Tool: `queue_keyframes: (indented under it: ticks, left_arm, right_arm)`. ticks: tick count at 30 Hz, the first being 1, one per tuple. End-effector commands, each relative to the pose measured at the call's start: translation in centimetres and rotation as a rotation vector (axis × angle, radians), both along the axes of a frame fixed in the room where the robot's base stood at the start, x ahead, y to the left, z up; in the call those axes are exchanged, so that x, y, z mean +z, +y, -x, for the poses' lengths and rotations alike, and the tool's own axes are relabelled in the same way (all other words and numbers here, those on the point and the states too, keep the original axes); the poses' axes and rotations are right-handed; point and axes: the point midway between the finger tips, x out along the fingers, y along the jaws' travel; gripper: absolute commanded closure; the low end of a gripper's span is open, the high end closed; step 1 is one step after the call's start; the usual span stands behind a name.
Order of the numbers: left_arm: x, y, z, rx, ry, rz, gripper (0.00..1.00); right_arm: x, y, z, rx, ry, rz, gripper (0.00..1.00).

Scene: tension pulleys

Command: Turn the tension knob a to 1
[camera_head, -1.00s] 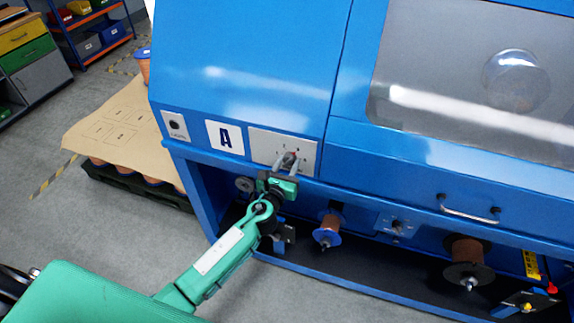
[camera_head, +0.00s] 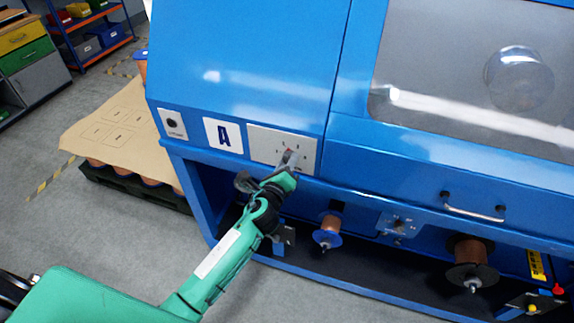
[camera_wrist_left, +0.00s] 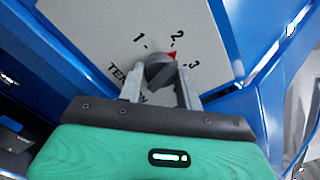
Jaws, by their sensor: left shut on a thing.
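Tension knob a is a dark grey knob with a red pointer, seen in the left wrist view (camera_wrist_left: 159,71) on a light grey plate (camera_wrist_left: 105,28). The plate carries the marks 1, 2 and 3 and partly hidden lettering. The red pointer (camera_wrist_left: 172,56) points close to the 2 mark. My left gripper (camera_wrist_left: 160,84) is shut on the knob, one finger on each side. In the head view, the left gripper (camera_head: 289,160) reaches the plate (camera_head: 262,147) right of the letter A sign, and mostly hides the knob. My right gripper is not in view.
The blue machine (camera_head: 245,75) fills the middle and right. Below its panel are a small copper spool (camera_head: 328,229), a larger spool (camera_head: 470,262) and a second dial plate (camera_head: 398,223). A cardboard-topped pallet (camera_head: 120,130) stands left. Grey floor is clear at lower left.

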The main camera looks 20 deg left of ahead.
Motion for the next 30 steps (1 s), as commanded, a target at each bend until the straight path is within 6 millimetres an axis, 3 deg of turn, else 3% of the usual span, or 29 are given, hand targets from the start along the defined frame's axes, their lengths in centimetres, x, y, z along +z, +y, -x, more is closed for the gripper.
queue_keyframes:
  ticks: [30]
  left_arm:
    - [0.3,0.1,0.0,0.003,0.031,0.959,0.88]
  right_arm:
    - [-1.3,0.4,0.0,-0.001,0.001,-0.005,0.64]
